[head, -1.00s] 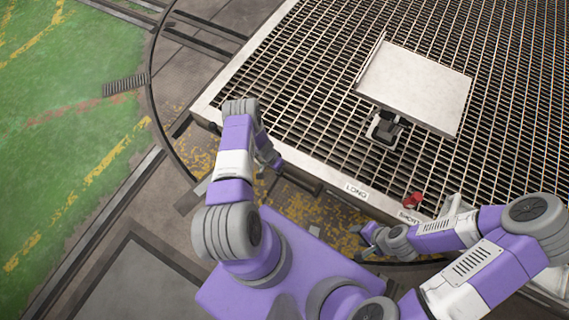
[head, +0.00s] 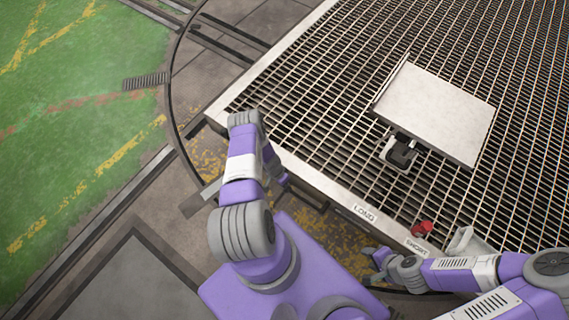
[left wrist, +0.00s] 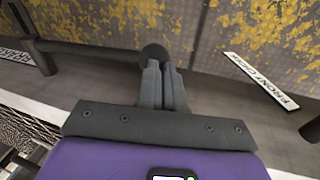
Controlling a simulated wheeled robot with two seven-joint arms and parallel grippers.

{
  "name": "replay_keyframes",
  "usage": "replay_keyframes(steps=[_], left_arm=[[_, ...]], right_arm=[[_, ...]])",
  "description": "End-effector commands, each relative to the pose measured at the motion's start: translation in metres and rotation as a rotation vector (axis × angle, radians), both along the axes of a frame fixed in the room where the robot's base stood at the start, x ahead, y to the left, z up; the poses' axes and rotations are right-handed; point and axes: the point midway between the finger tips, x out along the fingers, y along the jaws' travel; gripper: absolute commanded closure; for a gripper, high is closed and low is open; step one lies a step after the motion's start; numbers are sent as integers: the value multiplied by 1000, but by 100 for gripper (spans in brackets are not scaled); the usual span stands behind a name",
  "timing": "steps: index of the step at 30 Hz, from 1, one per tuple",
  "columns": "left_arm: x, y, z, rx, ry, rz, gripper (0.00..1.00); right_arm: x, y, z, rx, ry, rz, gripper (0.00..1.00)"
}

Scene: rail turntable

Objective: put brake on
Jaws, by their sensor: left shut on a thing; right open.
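My left gripper (head: 283,180) reaches down at the near edge of the turntable deck in the head view, small and partly hidden by its own arm. I cannot tell whether this knob belongs to the brake. My right gripper (head: 372,256) is open and empty, low beside the deck's near edge, left of the label reading SHORT.
The deck has a metal grating (head: 330,100) and a raised pale plate (head: 435,112). Labels LONG (head: 364,213) and SHORT (head: 417,247) mark its edge, near a red knob (head: 423,228). A label starting FRONT (left wrist: 262,81) lies right of the knob in the wrist view. Green floor (head: 70,150) is open at left.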

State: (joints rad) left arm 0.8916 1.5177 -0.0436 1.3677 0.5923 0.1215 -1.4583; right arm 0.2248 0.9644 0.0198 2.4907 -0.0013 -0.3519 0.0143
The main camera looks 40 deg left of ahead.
Motion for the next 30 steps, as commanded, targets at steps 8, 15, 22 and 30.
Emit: replay_keyframes(steps=[8, 15, 22, 30], left_arm=[[-3, -3, -4, 3, 6, -2, 100], [-2, -1, 21, 3, 3, -9, 100], [-3, 13, 67, 7, -4, -15, 100], [-10, 37, 114, 5, -4, -15, 100]], right_arm=[[0, 0, -1, 0, 0, 0, 57], [0, 0, 19, 0, 0, 0, 57], [0, 0, 44, 0, 0, 0, 57], [0, 0, 57, 0, 0, 0, 57]])
